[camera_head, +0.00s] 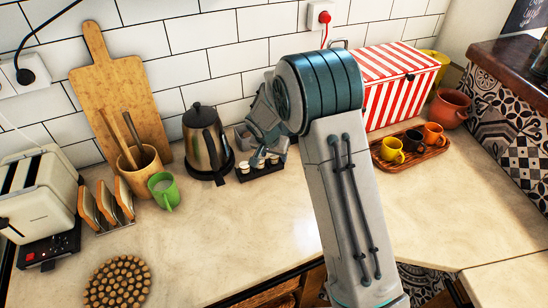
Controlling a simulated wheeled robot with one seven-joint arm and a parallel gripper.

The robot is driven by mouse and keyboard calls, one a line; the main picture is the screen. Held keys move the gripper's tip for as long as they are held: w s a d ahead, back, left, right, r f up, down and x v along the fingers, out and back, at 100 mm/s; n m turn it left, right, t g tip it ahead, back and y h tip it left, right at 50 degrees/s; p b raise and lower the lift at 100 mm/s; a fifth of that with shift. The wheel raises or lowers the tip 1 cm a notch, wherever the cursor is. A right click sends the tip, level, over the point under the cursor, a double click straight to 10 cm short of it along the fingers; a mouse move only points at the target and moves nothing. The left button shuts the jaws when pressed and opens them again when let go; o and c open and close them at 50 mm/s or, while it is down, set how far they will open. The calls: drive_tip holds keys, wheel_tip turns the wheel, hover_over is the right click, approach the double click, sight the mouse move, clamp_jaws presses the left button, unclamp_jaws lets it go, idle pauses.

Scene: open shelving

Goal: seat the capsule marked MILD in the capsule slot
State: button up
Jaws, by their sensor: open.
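A small black rack (259,171) stands on the counter right of the kettle and holds several white-topped capsules (244,168). Any marking on them is too small to read, so I cannot tell which is MILD. My gripper (265,157) points down over the rack, close above the capsules, open. I cannot tell whether it touches one. A grey boxy thing (243,137) stands behind, partly hidden by my gripper and arm. I cannot make out the capsule slot.
A steel kettle (204,146) stands close left of the rack. A green mug (164,190), utensil pot (140,170) and toast rack (104,204) are further left. A striped box (398,82) and cup tray (412,158) are right. The front counter is mostly clear.

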drive_tip(key=c, duration=1)
drive_tip(key=shift+r, duration=0.1)
